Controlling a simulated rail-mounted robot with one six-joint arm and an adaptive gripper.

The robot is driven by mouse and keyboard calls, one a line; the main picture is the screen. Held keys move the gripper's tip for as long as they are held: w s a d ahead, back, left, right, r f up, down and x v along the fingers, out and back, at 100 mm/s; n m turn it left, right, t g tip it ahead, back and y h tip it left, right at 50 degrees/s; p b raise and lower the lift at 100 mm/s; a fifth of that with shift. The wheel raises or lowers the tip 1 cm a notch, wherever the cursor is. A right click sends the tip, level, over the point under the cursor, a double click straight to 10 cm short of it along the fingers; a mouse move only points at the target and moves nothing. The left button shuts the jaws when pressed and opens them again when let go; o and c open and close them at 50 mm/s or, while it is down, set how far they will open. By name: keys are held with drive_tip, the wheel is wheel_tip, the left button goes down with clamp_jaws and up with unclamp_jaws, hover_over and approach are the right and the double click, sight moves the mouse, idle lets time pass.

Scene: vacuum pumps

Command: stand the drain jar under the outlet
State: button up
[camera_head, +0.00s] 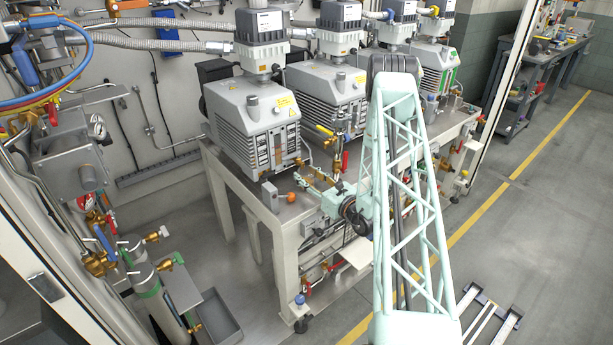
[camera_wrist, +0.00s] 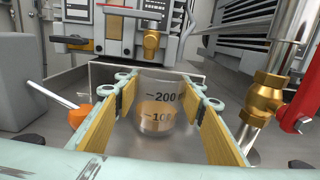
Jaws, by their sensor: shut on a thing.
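The drain jar (camera_wrist: 157,115) is a clear graduated beaker with amber liquid and marks for 100 and 200. It is upright between the yellow pads of my gripper (camera_wrist: 158,106), which is shut on it. A brass outlet (camera_wrist: 151,42) on the pump front shows above and beyond the jar in the wrist view, near the jar's line. I cannot tell whether the jar's base touches the bench top. In the head view my gripper (camera_head: 312,177) is low over the bench, in front of the pumps; the jar is too small to make out there.
A brass valve pipe (camera_wrist: 262,97) with a red lever (camera_wrist: 298,95) rises close to the right of my gripper. An orange knob (camera_wrist: 78,113) with a light rod is at left. Several grey pumps (camera_head: 253,120) line the bench (camera_head: 228,172).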

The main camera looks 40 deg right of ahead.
drive_tip(key=shift+f, duration=0.25)
drive_tip(key=o, duration=1.1)
drive_tip(key=shift+c, duration=0.2)
drive_tip(key=shift+s+a, duration=0.15)
drive_tip(key=shift+s, duration=2.85)
drive_tip(key=shift+s+a, duration=0.15)
drive_tip(key=shift+s, duration=2.85)
drive_tip(key=shift+w+a+r, duration=0.1)
drive_tip(key=shift+r, duration=0.05)
